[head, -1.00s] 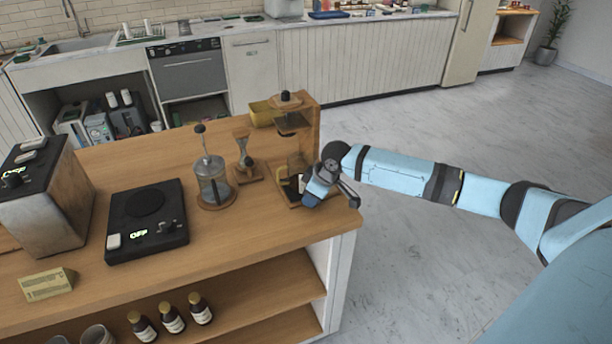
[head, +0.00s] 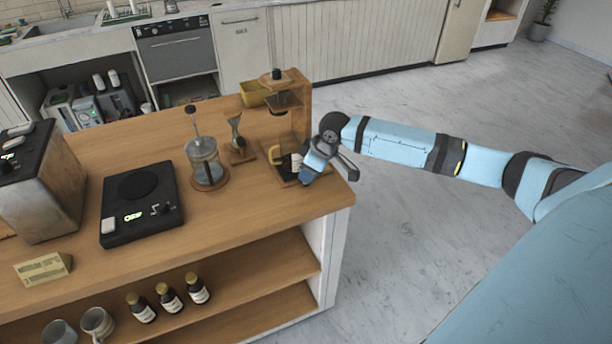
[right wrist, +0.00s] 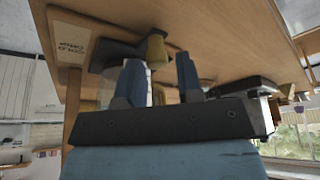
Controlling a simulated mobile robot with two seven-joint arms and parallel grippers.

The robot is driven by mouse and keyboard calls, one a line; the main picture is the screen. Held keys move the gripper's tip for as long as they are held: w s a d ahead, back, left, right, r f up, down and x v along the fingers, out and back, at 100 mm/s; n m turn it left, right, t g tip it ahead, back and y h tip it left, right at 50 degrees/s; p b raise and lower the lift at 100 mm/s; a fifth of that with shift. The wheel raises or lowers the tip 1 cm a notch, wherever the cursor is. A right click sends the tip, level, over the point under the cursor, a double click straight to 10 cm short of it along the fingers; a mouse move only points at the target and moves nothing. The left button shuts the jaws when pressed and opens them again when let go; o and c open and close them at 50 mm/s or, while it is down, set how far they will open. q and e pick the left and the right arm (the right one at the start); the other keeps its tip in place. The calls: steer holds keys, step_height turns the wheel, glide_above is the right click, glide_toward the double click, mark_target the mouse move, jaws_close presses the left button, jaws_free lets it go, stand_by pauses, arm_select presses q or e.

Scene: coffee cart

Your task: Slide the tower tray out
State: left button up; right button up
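The wooden drip tower (head: 302,105) stands at the right end of the cart top, with a dark vessel on its upper shelf. At its foot a dark tray (head: 286,176) is partly hidden by my right gripper (head: 308,174). A yellow curved handle (head: 276,156) shows beside it. In the right wrist view, my right gripper (right wrist: 159,78) has its two fingers apart with a clear gap. The yellow piece (right wrist: 157,48) and a dark flat part (right wrist: 112,54) lie just beyond the fingertips. I cannot tell whether the fingers touch anything. My left gripper is not in view.
A glass press (head: 205,163) and a wooden dripper stand (head: 239,145) stand left of the tower. Bottles (head: 170,298) stand on the shelf below. The floor right of the cart is clear.

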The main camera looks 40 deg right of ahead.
steer(key=v, duration=1.1)
steer(key=shift+s, duration=0.15)
steer(key=s+a+f+t+y+p, duration=0.2)
steer(key=a+f+p, duration=0.1)
steer(key=a+f, duration=0.65)
steer(key=s+a+f+m+t+p, duration=0.1)
steer(key=s+a+f+t+p, duration=0.1)
steer(key=s+a, duration=0.5)
steer(key=s+a+f+m+t+h+p, duration=0.1)
steer(key=s+a+f+m+t+p, duration=0.1)
steer(key=s+a, duration=0.5)
steer(key=s+f+t+p, duration=0.1)
steer(key=s+f+p, duration=0.1)
steer(key=s, duration=0.4)
steer(key=shift+s+a+f, duration=0.15)
steer(key=shift+s+f, duration=0.1)
steer(key=shift+f, duration=0.35)
